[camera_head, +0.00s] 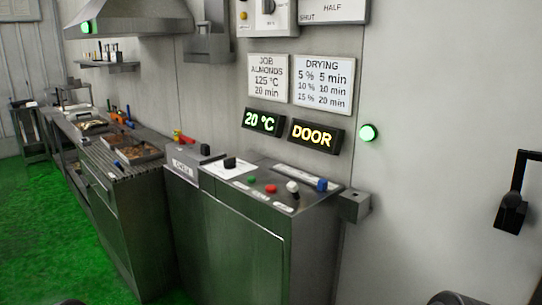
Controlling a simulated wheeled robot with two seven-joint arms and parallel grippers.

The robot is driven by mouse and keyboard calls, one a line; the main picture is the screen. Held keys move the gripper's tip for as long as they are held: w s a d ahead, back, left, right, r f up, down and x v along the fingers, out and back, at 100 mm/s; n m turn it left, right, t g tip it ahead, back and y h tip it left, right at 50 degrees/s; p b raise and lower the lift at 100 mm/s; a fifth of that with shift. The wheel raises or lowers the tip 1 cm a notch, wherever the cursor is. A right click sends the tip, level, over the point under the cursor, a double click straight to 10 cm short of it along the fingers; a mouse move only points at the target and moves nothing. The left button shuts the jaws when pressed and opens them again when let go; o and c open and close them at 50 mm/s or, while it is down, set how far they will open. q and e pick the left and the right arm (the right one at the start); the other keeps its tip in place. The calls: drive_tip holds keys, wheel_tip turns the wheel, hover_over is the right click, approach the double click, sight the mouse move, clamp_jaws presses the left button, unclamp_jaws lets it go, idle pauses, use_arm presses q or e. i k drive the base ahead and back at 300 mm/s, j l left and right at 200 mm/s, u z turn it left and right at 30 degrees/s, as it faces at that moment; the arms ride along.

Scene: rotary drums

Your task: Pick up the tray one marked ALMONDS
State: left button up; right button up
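No ALMONDS mark can be read on either at this size. Neither gripper shows; only dark rounded pieces, perhaps mine, cut the bottom edge at left and right.
A metal control cabinet (240,240) with buttons and knobs stands in the middle, right of the counter (120,215). A black handle (513,195) is at far right. Green floor (50,245) is clear at left.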

sight(114, 138)
drive_tip(key=i+j+z, duration=0.1)
drive_tip(key=i+j, duration=0.15)
drive_tip(key=j, duration=0.45)
drive_tip(key=i+j, duration=0.2)
drive_tip(key=j, duration=0.4)
drive_tip(key=i+j, duration=0.15)
drive_tip(key=j, duration=0.45)
drive_tip(key=i+j, duration=0.15)
drive_tip(key=j, duration=0.5)
drive_tip(key=i+j, duration=0.2)
drive_tip(key=j, duration=0.4)
drive_tip(key=i+j, duration=0.15)
drive_tip(key=j, duration=0.45)
drive_tip(key=i+j, duration=0.15)
drive_tip(key=j, duration=0.45)
drive_tip(key=i+j, duration=0.2)
drive_tip(key=j, duration=0.4)
